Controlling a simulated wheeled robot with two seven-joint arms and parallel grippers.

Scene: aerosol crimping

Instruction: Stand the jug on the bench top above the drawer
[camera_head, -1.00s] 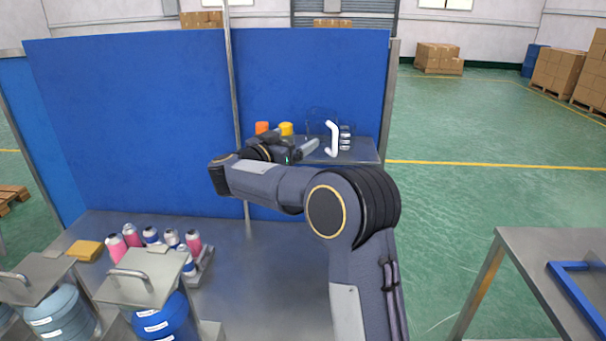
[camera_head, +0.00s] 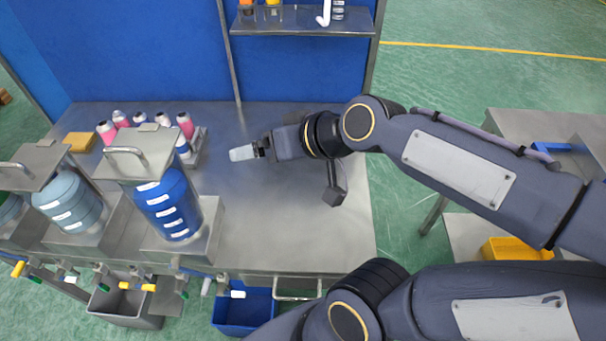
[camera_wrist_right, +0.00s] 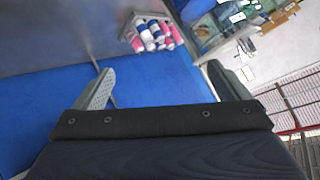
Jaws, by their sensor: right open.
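The jug (camera_head: 324,14) stands on the raised shelf at the top of the head view. Its white handle shows; its clear body is hard to make out and is partly cut off by the picture edge. My right gripper (camera_head: 243,153) is over the metal bench top (camera_head: 270,225), well below and left of the jug. In the right wrist view my right gripper (camera_wrist_right: 160,70) has its fingers apart with nothing between them. A drawer handle (camera_head: 298,294) shows under the bench's front edge. My left gripper is not in view.
The shelf (camera_head: 290,22) also holds orange and yellow-topped items and small stacked pieces. Pink and blue cans (camera_head: 185,124) stand on the bench's left, behind a blue drum (camera_head: 167,208). The bench's right half is largely clear.

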